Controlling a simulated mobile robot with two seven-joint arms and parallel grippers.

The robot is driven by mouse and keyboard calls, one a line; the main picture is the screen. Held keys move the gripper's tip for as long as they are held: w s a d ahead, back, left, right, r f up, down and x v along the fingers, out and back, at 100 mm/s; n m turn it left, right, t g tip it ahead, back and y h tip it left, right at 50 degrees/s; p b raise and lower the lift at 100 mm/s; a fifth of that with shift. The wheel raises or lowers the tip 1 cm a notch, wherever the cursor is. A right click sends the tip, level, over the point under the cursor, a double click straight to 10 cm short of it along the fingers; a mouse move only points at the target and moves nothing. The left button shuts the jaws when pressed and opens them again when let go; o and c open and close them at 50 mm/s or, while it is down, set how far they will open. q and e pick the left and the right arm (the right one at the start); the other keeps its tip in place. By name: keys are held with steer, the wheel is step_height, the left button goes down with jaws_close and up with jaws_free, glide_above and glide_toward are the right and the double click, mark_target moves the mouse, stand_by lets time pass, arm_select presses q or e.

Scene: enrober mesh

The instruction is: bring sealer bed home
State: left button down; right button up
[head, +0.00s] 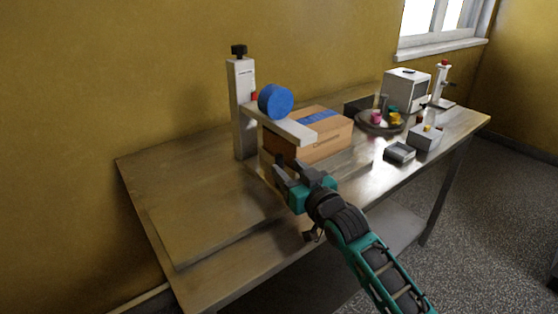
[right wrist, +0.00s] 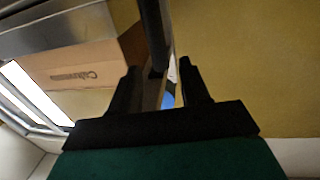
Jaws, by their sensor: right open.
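The sealer has an upright pale column (head: 243,110) with a black knob on top, a blue tape roll (head: 275,101) and a pale arm (head: 285,126) reaching over a cardboard box (head: 325,140). A flat slab (head: 205,228), which looks like the sealer bed, lies on the table left of the box. My right gripper (head: 285,170) is open in front of the column, near the box's left end. A narrow pale bar shows behind its fingers; I cannot tell if they touch it. In the right wrist view the gripper (right wrist: 160,85) is open, with the box (right wrist: 75,72) beside it. My left gripper is out of view.
The metal table (head: 140,178) runs along the yellow wall. Right of the box are a round tray (head: 365,124) with colourful items, a small dark tray (head: 399,153), a grey block (head: 424,138) and a white machine (head: 405,88). The slab's top is clear.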

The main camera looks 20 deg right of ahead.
mark_target(282, 163)
steer(key=shift+w+a, duration=0.25)
steer(key=shift+w, duration=1.05)
steer(key=shift+w+a, duration=0.25)
steer(key=shift+w, duration=1)
steer(key=shift+c, duration=0.2)
jaws_close()
